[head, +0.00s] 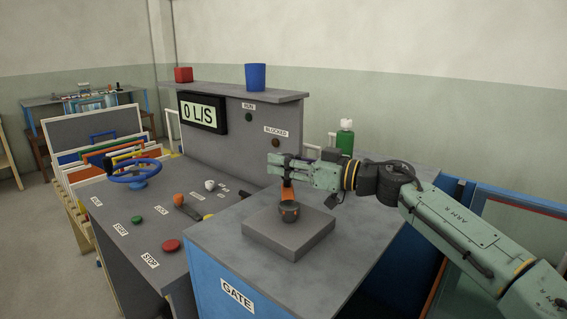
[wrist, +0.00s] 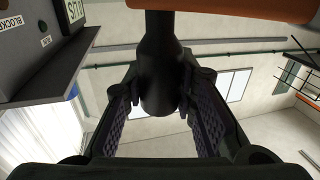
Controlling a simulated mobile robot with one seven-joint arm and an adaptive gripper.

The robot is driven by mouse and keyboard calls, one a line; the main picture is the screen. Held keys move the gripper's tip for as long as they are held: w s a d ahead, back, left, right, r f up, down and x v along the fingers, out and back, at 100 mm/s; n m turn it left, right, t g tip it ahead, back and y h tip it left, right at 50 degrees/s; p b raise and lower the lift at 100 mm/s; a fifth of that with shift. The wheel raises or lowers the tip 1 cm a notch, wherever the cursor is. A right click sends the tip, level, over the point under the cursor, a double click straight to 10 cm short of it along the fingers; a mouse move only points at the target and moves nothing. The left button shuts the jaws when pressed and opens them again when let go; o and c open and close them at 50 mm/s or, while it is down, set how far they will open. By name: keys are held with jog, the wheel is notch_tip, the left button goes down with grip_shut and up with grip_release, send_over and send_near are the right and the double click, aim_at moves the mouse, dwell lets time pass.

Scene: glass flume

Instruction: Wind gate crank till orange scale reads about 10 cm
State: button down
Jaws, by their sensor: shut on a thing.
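The gate crank stands on a grey block (head: 290,240) on top of the blue cabinet labelled GATE (head: 237,295). Its dark round hub (head: 288,211) sits on the block, and its orange arm (head: 287,192) rises from the hub towards my gripper (head: 277,164). In the wrist view the dark crank handle (wrist: 160,75) lies between the fingers of my gripper (wrist: 162,110), which is shut on it. Part of the orange arm also shows at the top of the wrist view (wrist: 250,8). I cannot make out an orange scale or any reading in these views.
A green bottle (head: 345,140) stands behind my arm. The flume (head: 510,235) is at the right, partly hidden by my arm. At the left a console holds a blue handwheel (head: 136,170), a red button (head: 171,245) and a "0 L/S" display (head: 201,113).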

jog(key=shift+s+a+f+g, duration=0.25)
jog(key=shift+s+f+g, duration=0.05)
jog(key=c, duration=1.8)
grip_release()
jog(key=shift+o, duration=1.4)
jog(key=shift+s+r, duration=0.1)
jog(key=shift+r, duration=0.05)
jog(key=shift+o, duration=1.1)
jog(key=shift+d, duration=0.1)
jog(key=shift+r, duration=0.1)
jog(key=v, duration=1.2)
